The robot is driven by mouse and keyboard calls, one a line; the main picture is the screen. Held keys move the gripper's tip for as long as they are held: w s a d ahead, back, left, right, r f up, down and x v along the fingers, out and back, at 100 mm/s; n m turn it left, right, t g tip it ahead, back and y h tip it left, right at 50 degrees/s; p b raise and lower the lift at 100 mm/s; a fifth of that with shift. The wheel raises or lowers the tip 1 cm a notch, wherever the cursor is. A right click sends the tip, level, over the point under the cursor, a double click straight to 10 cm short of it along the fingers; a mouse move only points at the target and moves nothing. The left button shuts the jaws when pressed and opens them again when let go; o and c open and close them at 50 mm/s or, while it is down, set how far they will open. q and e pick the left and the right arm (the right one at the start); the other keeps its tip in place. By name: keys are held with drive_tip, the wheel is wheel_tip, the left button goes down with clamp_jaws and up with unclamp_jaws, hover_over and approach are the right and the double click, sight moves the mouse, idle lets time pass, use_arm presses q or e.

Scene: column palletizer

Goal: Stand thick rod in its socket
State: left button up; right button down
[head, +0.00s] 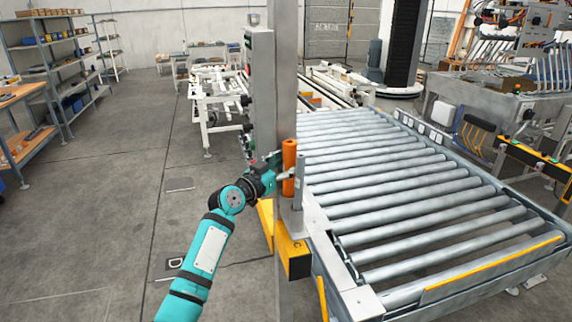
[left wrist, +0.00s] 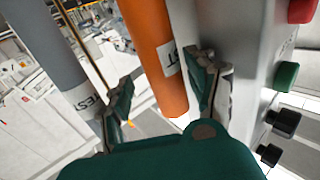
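An orange rod (head: 289,165), which looks like the thick rod, is upright beside the steel post. My left gripper (head: 281,177) is at its lower part, coming from the left. In the left wrist view the orange rod (left wrist: 157,45) is between the two fingers of the gripper (left wrist: 162,82), and its lower end shows with nothing seen under it. The fingers appear shut on it, though the contact is hard to see. A thinner grey rod (head: 299,178) stands just right of it; it also shows in the left wrist view (left wrist: 55,50). I cannot make out the socket. My right gripper is out of view.
A steel post (head: 286,60) with a control box (head: 260,90) rises close behind the gripper. A red button (left wrist: 302,10) and a green button (left wrist: 286,75) are near the right finger. A roller conveyor (head: 410,190) fills the right. A yellow-black block (head: 294,255) is below.

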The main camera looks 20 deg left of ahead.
use_arm(q)
drive_tip(key=shift+a, duration=0.2)
drive_tip(key=shift+s+a+f, duration=0.15)
drive_tip(key=shift+s+a, duration=0.1)
drive_tip(key=shift+s, duration=0.25)
drive_tip(key=v, duration=1)
drive_tip(key=shift+s, duration=0.45)
